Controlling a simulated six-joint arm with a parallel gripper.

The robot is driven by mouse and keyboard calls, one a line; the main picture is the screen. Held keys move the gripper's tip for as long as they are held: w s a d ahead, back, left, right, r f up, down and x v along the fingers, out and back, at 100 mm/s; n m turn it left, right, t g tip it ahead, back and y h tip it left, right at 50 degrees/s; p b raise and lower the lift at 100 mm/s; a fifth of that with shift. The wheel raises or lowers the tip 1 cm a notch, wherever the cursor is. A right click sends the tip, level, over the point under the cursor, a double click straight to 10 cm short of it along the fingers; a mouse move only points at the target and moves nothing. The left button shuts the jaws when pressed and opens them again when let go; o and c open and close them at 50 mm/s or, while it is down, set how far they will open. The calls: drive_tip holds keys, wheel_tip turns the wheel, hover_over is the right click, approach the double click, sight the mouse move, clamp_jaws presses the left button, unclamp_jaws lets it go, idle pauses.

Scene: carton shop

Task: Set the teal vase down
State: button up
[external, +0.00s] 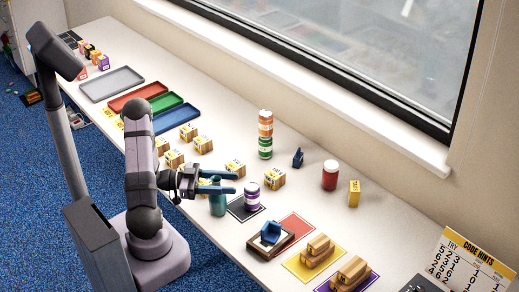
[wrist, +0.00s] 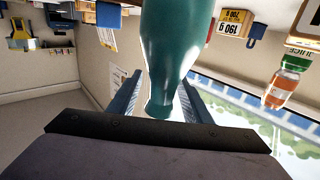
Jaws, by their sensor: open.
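The teal vase (external: 217,204) appears upright on the white table, at the left edge of the dark mat with the purple-and-white jar (external: 252,195). My gripper (external: 235,183) is at the height of the vase's upper part, its blue fingers spread to either side of it. In the wrist view the vase (wrist: 170,45) fills the top middle, its narrow end between the two fingers of my gripper (wrist: 160,90), with gaps visible beside it. I cannot tell exactly where its base meets the table.
Several yellow-and-white cartons (external: 235,168) stand just behind my gripper. A stack of jars (external: 265,135) stands farther back. Red (external: 297,227), yellow and purple mats lie to the right, near a blue item on a brown base (external: 270,236). Empty trays (external: 112,83) lie at the left.

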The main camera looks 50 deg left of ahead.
drive_tip(key=b+v, duration=0.3)
drive_tip(key=v, duration=0.8)
drive_tip(key=shift+s+a, duration=0.25)
